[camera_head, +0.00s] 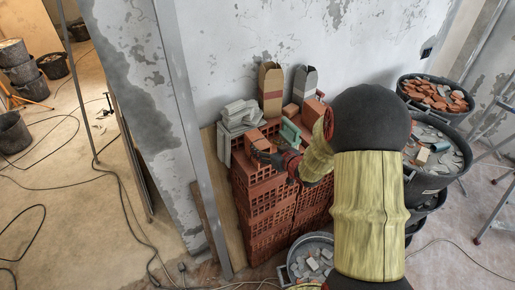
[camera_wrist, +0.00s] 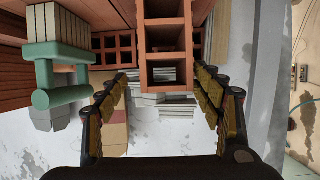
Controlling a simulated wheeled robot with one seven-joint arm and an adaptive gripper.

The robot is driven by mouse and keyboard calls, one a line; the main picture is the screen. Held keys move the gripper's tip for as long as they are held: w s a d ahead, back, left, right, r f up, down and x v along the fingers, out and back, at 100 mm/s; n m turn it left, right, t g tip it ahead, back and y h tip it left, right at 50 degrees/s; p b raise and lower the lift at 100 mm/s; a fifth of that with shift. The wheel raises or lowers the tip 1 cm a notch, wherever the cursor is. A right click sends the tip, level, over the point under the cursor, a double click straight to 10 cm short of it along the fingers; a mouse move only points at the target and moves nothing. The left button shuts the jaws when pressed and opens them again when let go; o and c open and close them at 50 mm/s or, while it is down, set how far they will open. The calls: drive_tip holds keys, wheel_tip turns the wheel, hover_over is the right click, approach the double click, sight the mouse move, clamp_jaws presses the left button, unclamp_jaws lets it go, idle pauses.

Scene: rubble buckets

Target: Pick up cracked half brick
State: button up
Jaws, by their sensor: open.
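A red hollow brick piece (camera_head: 256,141), which looks like the cracked half brick, stands on top of the stacked red bricks in the head view. In the wrist view the red hollow brick (camera_wrist: 165,42) has open cells facing the camera and lies between and beyond my fingertips. I cannot make out a crack. My gripper (camera_head: 277,160) is at the front right of the brick in the head view. In the wrist view my gripper (camera_wrist: 163,78) is open, with one finger on each side of the brick and nothing clearly held.
A teal-handled tool (camera_head: 290,133) is right of the brick and shows at left in the wrist view (camera_wrist: 62,97). Grey tiles (camera_head: 240,114) are stacked behind left. Rubble buckets (camera_head: 435,97) stand at right, and a metal wall post (camera_head: 196,150) at left.

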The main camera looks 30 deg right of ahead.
sight(254, 137)
drive_tip(key=x, duration=0.5)
drive_tip(key=shift+w+a+f, duration=0.2)
drive_tip(key=shift+w+a, duration=0.15)
drive_tip(key=shift+a, duration=0.05)
drive_tip(key=shift+c, duration=1.3)
clamp_jaws()
drive_tip(key=shift+r, duration=0.1)
